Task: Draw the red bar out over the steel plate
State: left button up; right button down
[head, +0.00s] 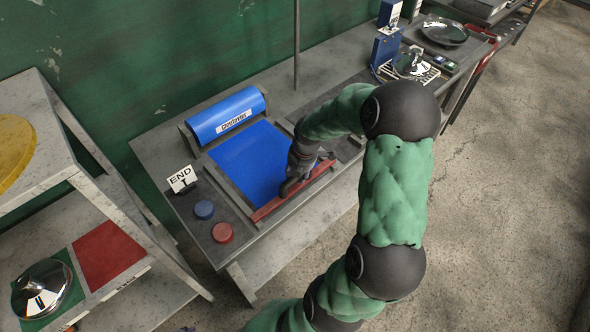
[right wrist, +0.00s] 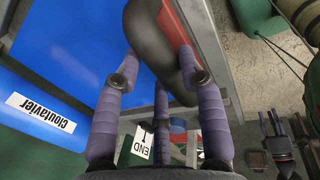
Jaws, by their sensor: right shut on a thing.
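The red bar (head: 292,194) lies along the front edge of the grey frame, at the end of the blue sheet (head: 250,160). The sheet stretches from the blue roll (head: 227,115) marked "Cloutavier" and covers the area inside the frame; I see no bare steel plate there. My right gripper (head: 293,183) is shut on the bar's dark handle. In the right wrist view its purple fingers (right wrist: 160,82) surround the handle (right wrist: 160,50), and part of the red bar (right wrist: 180,25) shows beside it. My left gripper (right wrist: 277,125) shows small at the right there, its opening unclear.
An END sign (head: 182,179), a blue button (head: 204,209) and a red button (head: 222,232) are left of the bar. A shelf (head: 60,190) with a yellow disc and a shiny lid stands at left. More dishes (head: 445,31) lie at the back right.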

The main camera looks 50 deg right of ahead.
jog(key=c, duration=0.7)
grip_release()
jog(key=shift+c, duration=0.2)
notch_tip(320, 180, up, 12)
jog(key=s, duration=0.2)
jog(key=shift+s+f, duration=0.15)
jog(key=shift+a, duration=0.1)
